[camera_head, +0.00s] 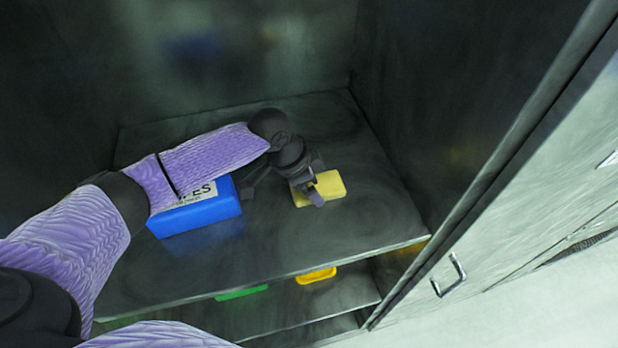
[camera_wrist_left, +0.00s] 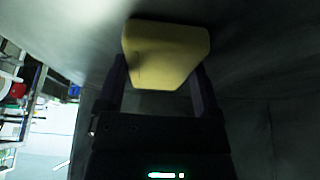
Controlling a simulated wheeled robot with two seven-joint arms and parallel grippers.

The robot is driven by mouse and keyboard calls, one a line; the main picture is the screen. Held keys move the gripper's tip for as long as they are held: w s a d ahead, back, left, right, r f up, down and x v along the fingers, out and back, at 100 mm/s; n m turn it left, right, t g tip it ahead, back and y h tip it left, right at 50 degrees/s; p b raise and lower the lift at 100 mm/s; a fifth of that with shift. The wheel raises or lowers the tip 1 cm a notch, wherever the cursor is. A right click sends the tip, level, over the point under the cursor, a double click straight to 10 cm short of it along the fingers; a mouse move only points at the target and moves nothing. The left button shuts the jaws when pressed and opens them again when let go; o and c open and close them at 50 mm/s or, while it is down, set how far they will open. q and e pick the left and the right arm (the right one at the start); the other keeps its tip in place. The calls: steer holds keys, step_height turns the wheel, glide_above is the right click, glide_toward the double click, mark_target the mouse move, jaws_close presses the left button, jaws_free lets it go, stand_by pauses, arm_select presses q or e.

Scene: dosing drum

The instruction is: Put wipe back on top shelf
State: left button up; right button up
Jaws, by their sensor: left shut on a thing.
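The wipe is a yellow block (camera_head: 327,188) at the top shelf (camera_head: 290,245) of the metal cabinet, right of the blue box. My left gripper (camera_head: 312,190) reaches in from the left and is shut on the wipe. In the left wrist view the wipe (camera_wrist_left: 165,52) sits between the two fingers (camera_wrist_left: 158,85), at their tips. In the head view the wipe looks at or just above the shelf surface; I cannot tell whether it touches. My right gripper is not in view.
A blue box (camera_head: 200,212) labelled as wipes stands on the top shelf, partly under my left forearm. A lower shelf holds a yellow item (camera_head: 316,275) and a green item (camera_head: 241,292). The cabinet door (camera_head: 520,220) with a handle (camera_head: 450,275) is at right. The shelf's front is clear.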

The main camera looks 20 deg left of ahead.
arm_select(q)
steer(key=shift+d, duration=0.1)
steer(key=o, duration=0.9)
steer(key=shift+c, duration=0.2)
steer(key=v, duration=1.2)
steer(key=shift+s, duration=0.1)
